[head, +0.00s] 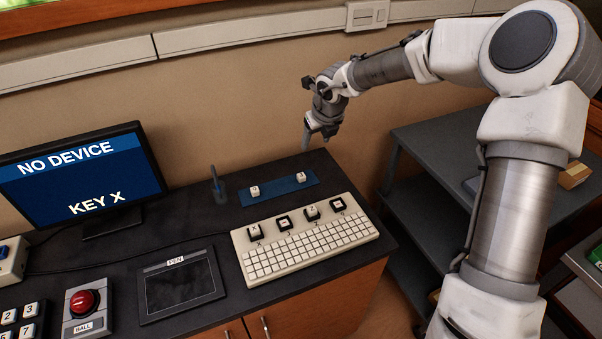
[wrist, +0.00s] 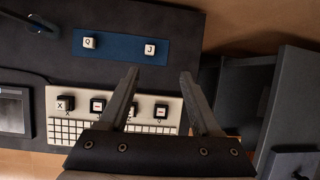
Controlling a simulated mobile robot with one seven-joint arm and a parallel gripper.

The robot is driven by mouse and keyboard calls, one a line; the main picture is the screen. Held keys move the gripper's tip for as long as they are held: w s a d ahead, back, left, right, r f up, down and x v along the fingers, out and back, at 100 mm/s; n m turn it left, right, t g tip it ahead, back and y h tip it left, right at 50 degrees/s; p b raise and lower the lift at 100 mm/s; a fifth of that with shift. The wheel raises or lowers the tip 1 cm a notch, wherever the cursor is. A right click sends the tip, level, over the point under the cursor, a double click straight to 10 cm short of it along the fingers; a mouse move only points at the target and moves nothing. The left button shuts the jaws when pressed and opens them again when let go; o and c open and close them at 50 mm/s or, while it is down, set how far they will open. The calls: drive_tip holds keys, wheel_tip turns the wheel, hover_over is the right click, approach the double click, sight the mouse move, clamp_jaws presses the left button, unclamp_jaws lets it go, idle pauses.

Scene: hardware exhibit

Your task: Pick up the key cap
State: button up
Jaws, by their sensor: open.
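Two white key caps lie on a blue mat (head: 278,191): the left cap (head: 254,190) reads Q in the wrist view (wrist: 89,43), and the right cap (head: 300,177) reads J there (wrist: 150,49). An X cap (head: 255,231) and a Z cap (head: 312,212) sit on black sockets on the cream keyboard (head: 300,252). My gripper (head: 318,143) is open and empty, above the back right of the counter. In the wrist view, its fingers (wrist: 160,73) frame a gap just below the J cap.
A monitor (head: 80,178) reads "NO DEVICE" and "KEY X". A dark upright post (head: 217,186) stands left of the mat. A pen tablet (head: 180,285) and a red ball button (head: 84,302) are at the front left. A grey shelf (head: 440,150) stands right of the counter.

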drive_tip(key=b, duration=0.4)
approach(301, 175)
drive_tip(key=shift+g, duration=0.4)
drive_tip(key=x, duration=0.8)
drive_tip(key=shift+w+f, duration=0.2)
drive_tip(key=shift+w, duration=0.25)
drive_tip(key=shift+d+r, duration=0.1)
clamp_jaws()
